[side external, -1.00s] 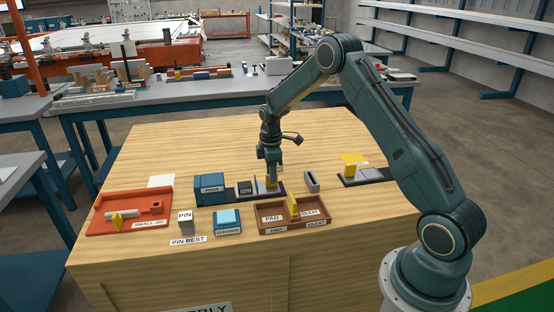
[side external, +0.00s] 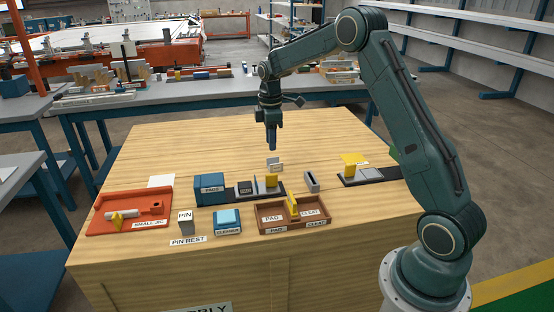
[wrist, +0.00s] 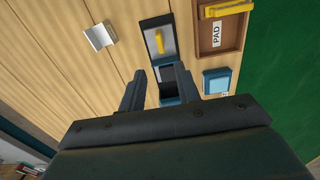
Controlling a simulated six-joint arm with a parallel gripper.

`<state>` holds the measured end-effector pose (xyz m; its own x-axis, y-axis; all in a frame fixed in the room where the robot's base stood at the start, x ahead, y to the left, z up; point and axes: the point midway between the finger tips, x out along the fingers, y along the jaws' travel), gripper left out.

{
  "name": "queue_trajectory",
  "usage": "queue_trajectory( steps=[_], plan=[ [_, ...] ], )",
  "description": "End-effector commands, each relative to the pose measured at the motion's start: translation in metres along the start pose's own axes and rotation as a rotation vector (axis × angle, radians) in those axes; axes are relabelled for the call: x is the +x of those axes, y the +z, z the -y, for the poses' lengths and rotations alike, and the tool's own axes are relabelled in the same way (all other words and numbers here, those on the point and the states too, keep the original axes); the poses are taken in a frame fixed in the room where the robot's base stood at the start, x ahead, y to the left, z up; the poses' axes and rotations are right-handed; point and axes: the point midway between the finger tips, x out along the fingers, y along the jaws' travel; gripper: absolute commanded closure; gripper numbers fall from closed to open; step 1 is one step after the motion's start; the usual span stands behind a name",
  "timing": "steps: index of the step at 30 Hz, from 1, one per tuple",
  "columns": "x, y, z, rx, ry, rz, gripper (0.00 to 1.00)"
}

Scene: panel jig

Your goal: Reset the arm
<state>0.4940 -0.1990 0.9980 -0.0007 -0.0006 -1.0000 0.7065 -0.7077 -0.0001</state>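My gripper (side external: 271,142) hangs fingers down above the wooden table, clear of the parts below. In the wrist view my gripper (wrist: 157,80) shows two fingers spread apart with nothing between them. Below it is the dark panel jig (side external: 263,195) with a yellow block (side external: 271,180) on it; the jig also shows in the wrist view (wrist: 154,25), a yellow bar (wrist: 159,40) on its plate. Part of the jig is hidden behind the fingers in the wrist view.
A blue box (side external: 209,188), a brown PAD/CLEAT tray (side external: 268,229), a blue cleaner block (side external: 228,221), a PIN rest block (side external: 186,222) and an orange small-jig tray (side external: 100,222) line the front. A second dark fixture (side external: 372,177) is at right. The table's back is clear.

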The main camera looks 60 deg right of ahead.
Motion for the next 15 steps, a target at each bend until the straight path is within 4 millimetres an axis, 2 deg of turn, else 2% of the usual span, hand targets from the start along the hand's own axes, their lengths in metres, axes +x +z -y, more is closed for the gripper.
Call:
queue_trajectory(
  steps=[10, 15],
  plan=[
    [-0.002, -0.001, 0.001, 0.002, 0.003, -0.001, 0.67],
    [-0.015, -0.003, 0.01, 0.021, 0.016, -0.007, 0.67]
  ],
)
